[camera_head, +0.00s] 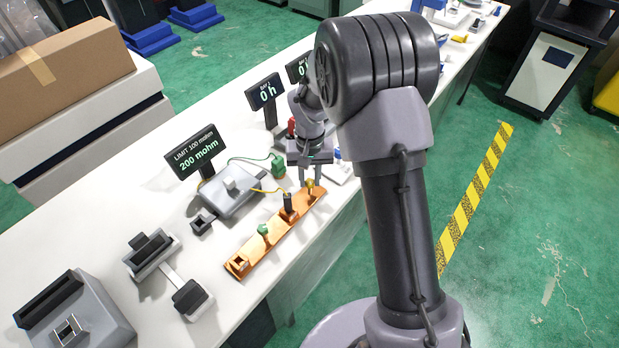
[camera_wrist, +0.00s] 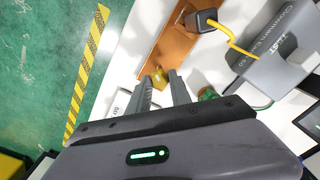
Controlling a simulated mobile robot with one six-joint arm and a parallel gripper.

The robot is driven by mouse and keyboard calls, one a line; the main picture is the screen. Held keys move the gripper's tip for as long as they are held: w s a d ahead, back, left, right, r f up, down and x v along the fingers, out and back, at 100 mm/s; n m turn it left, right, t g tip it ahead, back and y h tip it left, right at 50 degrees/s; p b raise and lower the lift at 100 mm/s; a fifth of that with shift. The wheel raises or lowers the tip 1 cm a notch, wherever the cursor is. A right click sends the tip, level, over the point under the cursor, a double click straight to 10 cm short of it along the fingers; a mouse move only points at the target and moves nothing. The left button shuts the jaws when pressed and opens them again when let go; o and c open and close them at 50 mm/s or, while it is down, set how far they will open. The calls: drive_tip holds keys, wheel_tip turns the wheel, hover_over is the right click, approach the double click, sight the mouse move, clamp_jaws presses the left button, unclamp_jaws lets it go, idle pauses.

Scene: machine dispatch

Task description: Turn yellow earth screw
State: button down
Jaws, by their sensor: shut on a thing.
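The yellow earth screw (camera_head: 312,189) stands at the far end of an orange copper bar (camera_head: 248,254) on the white bench. My gripper (camera_head: 310,181) reaches down over it from above. In the wrist view the yellow head (camera_wrist: 160,77) lies between the tips of my two fingers (camera_wrist: 162,80), and my gripper is shut on it. The screw's lower part is hard to see. The bar also shows in the wrist view (camera_wrist: 172,42).
On the bar are a black clamp (camera_head: 287,203) with a yellow wire and a green piece (camera_head: 262,229). Beside it stand a grey tester (camera_head: 232,200), a green clip (camera_head: 278,166) and a display (camera_head: 195,155) reading "LIMIT 100 mohm, 200 mohm". The bench's right edge is close.

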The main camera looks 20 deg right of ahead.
sight(310, 181)
drive_tip(key=m+b, duration=0.1)
drive_tip(key=m, duration=0.5)
drive_tip(key=m+b, duration=0.2)
drive_tip(key=m, duration=0.4)
drive_tip(key=shift+m, duration=0.4)
idle(0.4)
drive_tip(key=c, duration=1.2)
unclamp_jaws()
drive_tip(key=shift+o, duration=0.2)
wheel_tip(310, 181, up, 18)
drive_tip(key=p, duration=0.6)
drive_tip(key=shift+f, duration=0.25)
